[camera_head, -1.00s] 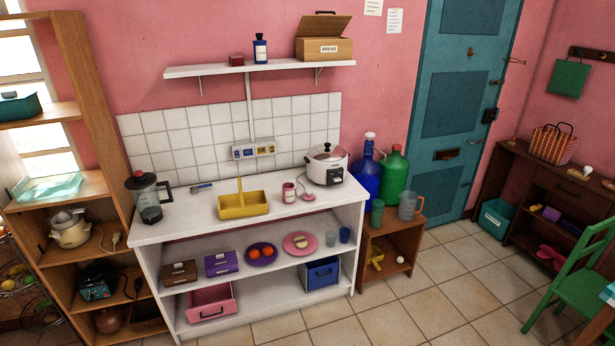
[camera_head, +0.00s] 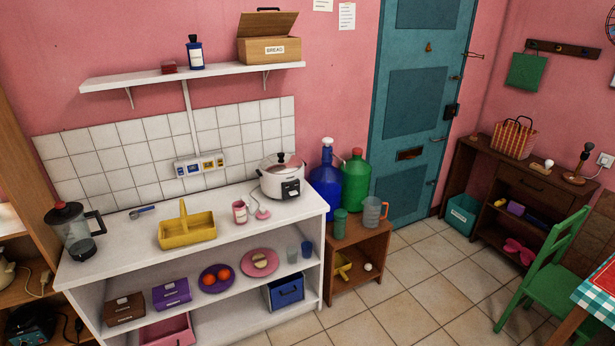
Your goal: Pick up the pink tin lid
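A small pink tin (camera_head: 240,211) with a pale label stands upright on the white counter, between the yellow carrier and the rice cooker. A small flat pink piece (camera_head: 262,214) lies on the counter just to its right. It may be the lid, but it is too small to tell. A thin curved line rises from beside it. Neither of my grippers is in view.
The counter (camera_head: 115,262) also holds a blender (camera_head: 74,232), a yellow carrier (camera_head: 187,228) and a white rice cooker (camera_head: 283,179). A wooden stand (camera_head: 352,262) is right of the counter. A green chair (camera_head: 555,265) stands at right. Tiled floor (camera_head: 420,290) lies open between.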

